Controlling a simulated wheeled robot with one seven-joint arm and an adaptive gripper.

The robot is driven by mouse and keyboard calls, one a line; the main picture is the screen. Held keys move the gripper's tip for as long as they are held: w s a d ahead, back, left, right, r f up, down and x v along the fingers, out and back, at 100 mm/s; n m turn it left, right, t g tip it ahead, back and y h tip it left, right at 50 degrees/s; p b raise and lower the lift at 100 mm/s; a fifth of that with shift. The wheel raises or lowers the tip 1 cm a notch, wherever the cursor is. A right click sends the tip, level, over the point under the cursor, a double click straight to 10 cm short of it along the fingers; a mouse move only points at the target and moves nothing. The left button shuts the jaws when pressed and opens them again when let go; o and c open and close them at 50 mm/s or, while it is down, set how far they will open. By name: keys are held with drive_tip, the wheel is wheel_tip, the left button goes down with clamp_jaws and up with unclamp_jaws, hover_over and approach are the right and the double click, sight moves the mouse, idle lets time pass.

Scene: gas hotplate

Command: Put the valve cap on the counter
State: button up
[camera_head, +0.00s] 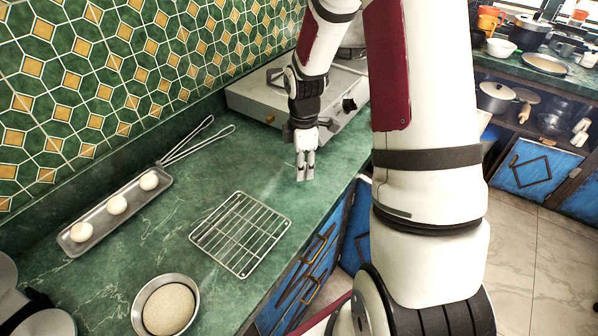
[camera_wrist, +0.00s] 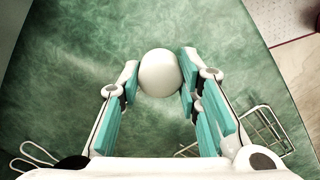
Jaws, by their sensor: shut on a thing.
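My gripper (camera_head: 305,168) points down over the green counter (camera_head: 190,165), in front of the hotplate. In the wrist view my gripper (camera_wrist: 159,80) has its teal-padded fingers on both sides of a smooth, white, round-topped thing (camera_wrist: 159,72), which looks like the valve cap. The fingers are shut on it. Its lower side is hidden, and I cannot tell whether it touches the counter. In the head view it is too small to make out clearly between the fingers.
The hotplate (camera_head: 343,116) stands behind my gripper. A wire rack (camera_head: 241,233) lies left of it, nearer. Bare counter lies between rack and hotplate.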

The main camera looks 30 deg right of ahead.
drive_tip(key=shift+w, duration=0.45)
drive_tip(key=shift+w+a+f, duration=0.1)
drive_tip(key=shift+w+f, duration=0.15)
drive_tip(key=shift+f, duration=1.55)
drive_tip(key=shift+f, duration=0.15)
drive_tip(key=o, duration=0.8)
